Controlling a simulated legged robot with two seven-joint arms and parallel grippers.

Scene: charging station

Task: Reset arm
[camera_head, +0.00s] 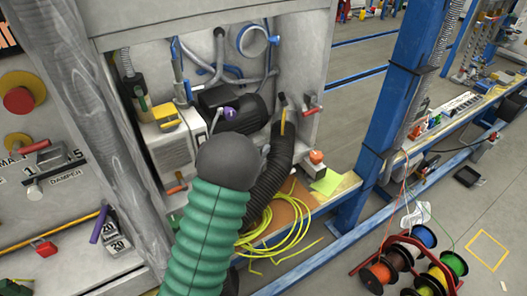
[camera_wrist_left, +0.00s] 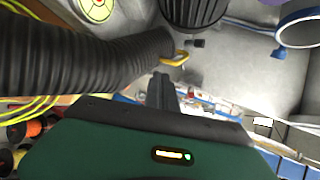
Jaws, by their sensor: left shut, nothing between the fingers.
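My left arm, with its ribbed green sleeve (camera_head: 208,235) and dark rounded end (camera_head: 227,162), reaches up from the bottom of the head view towards the open machine bay. Its fingers cannot be made out clearly there. In the left wrist view my left gripper (camera_wrist_left: 162,82) is shut, with dark fingers and nothing between them. A ribbed black hose (camera_head: 268,185) stands beside the arm; it also crosses the left of the wrist view (camera_wrist_left: 85,62). The fingers appear just below its end in that view. Contact cannot be told. My right gripper is out of view.
A finned black motor (camera_head: 240,105) and a grey-blue ring (camera_head: 252,40) sit in the bay. Yellow cable (camera_head: 285,235) lies coiled on the ledge. A blue post (camera_head: 390,110) and cable spools (camera_head: 415,262) stand at right. Open floor shows beyond the post.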

